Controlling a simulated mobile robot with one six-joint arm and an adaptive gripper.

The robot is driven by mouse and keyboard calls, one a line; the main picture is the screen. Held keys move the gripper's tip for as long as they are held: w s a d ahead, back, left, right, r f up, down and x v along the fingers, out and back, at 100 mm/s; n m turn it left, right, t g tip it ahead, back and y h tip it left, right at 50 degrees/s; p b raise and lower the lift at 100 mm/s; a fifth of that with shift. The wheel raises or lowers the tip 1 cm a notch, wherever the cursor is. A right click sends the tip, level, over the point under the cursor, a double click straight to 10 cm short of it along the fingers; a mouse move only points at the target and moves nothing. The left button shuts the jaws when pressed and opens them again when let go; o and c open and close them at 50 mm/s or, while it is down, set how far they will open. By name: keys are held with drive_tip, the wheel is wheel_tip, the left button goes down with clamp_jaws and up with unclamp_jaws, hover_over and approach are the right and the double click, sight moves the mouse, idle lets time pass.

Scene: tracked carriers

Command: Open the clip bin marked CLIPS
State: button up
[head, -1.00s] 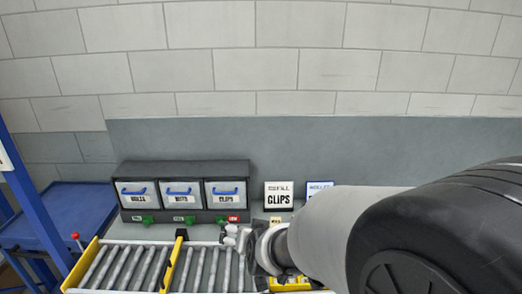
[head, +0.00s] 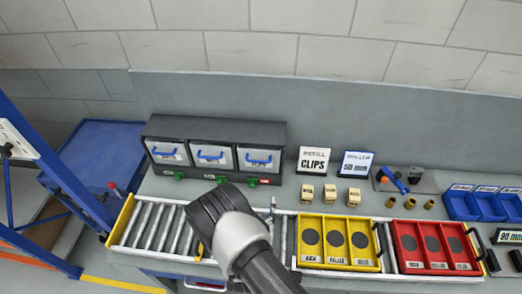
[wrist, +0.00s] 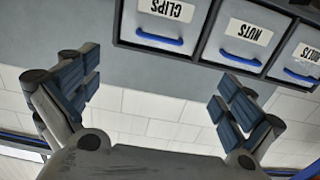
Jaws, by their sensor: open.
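The clip bin marked CLIPS (head: 260,157) is the rightmost of three shut, pale-fronted drawers in a dark cabinet (head: 215,129) on the bench. It has a blue handle (head: 259,161) across its front. In the wrist view, which is upside down, the CLIPS front (wrist: 168,20) is at the top with its blue handle (wrist: 159,40) below the label. My gripper (wrist: 159,92) is open and empty in the wrist view, its fingers apart and clear of the handle. In the head view my arm's wrist is in front of the cabinet and the fingers are hidden.
A roller conveyor (head: 151,228) runs along the front, with a yellow tray (head: 338,261) and a red tray (head: 436,266) on it. A REFILL CLIPS sign (head: 313,160) stands right of the cabinet. Small tan boxes (head: 330,194) stand before it. A red-topped knob (head: 113,187) is at left.

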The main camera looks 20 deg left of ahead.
sight(258, 161)
drive_tip(key=x, duration=1.7)
drive_tip(key=shift+d, duration=0.15)
drive_tip(key=shift+c, duration=0.6)
drive_tip(key=shift+r, duration=0.15)
drive_tip(key=c, duration=1.4)
